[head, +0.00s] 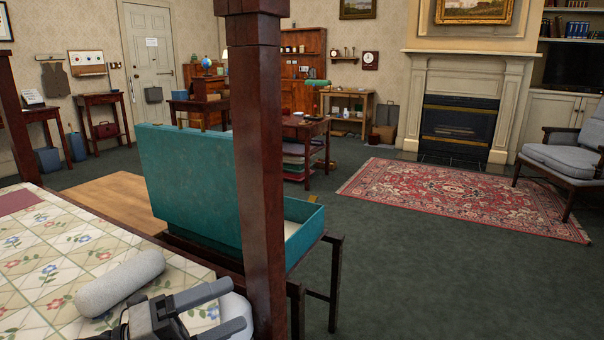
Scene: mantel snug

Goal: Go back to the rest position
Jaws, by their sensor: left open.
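My left gripper (226,308) is at the bottom of the head view, low over the near right corner of the bed. A dark red-brown bedpost (261,180) stands just to the right of the fingers. My right gripper is not in the head view.
The bed has a floral quilt (60,245). Beyond the post, a teal case (190,180) stands open on a dark stand (335,270). A red patterned rug (460,195) lies before the fireplace (458,128). A grey armchair (570,155) stands at right. Green carpet (430,280) is clear at front right.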

